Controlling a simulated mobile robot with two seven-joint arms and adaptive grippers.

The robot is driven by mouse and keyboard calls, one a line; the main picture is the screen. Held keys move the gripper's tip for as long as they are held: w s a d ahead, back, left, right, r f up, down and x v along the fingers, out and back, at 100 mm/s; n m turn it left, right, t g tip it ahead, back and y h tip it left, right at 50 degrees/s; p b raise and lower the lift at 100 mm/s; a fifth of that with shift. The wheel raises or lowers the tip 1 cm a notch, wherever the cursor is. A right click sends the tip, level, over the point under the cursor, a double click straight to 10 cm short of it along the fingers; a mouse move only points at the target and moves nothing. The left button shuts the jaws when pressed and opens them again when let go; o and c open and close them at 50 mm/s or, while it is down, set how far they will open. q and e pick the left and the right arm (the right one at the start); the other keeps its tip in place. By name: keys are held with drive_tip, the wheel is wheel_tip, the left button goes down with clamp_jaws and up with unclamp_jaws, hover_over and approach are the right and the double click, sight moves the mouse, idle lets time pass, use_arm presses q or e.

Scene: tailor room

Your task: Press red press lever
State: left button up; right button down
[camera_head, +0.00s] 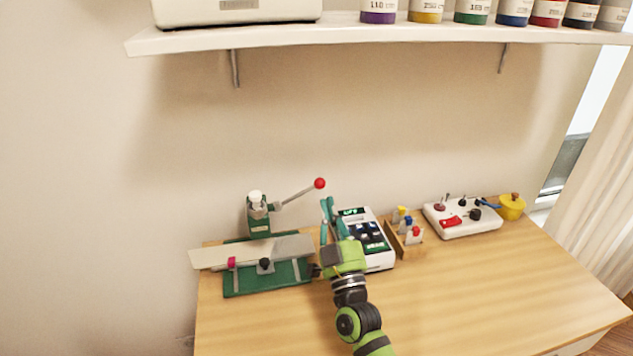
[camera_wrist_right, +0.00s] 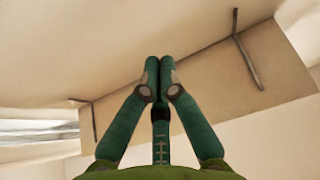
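The press (camera_head: 259,216) is green with a white top and stands at the left of the table. Its lever is a thin metal rod (camera_head: 297,194) rising to the right, with a red ball knob (camera_head: 319,183) at its end. My right gripper (camera_head: 327,201) points up just below and to the right of the knob; I cannot tell whether they touch. In the right wrist view its teal fingertips (camera_wrist_right: 159,62) are together with nothing between them. The lever does not show there. My left gripper is not in view.
A green-based fixture with a pale board (camera_head: 220,257) lies before the press. A white device with a display (camera_head: 380,262), small coloured bottles (camera_head: 405,222), a white control box (camera_head: 475,229) and a yellow pot (camera_head: 511,209) stand to the right. A shelf (camera_head: 350,32) hangs above.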

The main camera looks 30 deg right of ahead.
wheel_tip(320, 180, up, 2)
drive_tip(key=p, duration=0.2)
hover_over(300, 194)
drive_tip(key=s+d, duration=0.3)
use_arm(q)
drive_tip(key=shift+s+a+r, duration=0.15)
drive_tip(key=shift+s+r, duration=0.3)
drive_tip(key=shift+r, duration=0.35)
use_arm(e)
drive_tip(key=shift+s+d+f, duration=0.1)
drive_tip(key=shift+f, duration=0.55)
